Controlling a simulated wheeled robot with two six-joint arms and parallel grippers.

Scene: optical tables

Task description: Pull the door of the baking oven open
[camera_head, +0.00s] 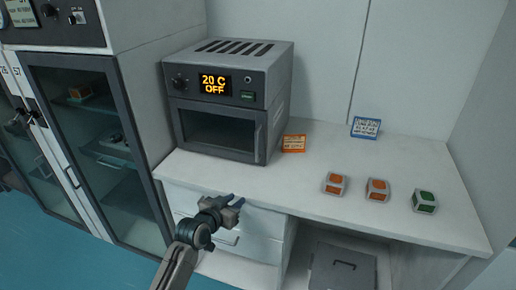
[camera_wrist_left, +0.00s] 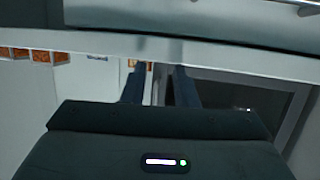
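The baking oven (camera_head: 228,65) stands on the white bench, with an amber display reading "20 C OFF". Its dark-windowed door (camera_head: 215,130) is closed, with an upright handle (camera_head: 257,140) at the right edge. My left gripper (camera_head: 238,202) is in front of the bench edge, below and apart from the door. In the left wrist view its two fingers (camera_wrist_left: 160,88) are spread with a gap and hold nothing. A dark panel (camera_wrist_left: 240,95) to their right looks like the oven front; the fingers partly hide its edge. My right gripper is not in view.
An orange card (camera_head: 293,143) lies close to the oven's right side. A blue card (camera_head: 366,127), two orange-topped blocks (camera_head: 335,184) (camera_head: 377,190) and a green-topped block (camera_head: 424,201) sit farther right. Drawers (camera_head: 245,222) are under the bench; a glass cabinet (camera_head: 100,150) is left.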

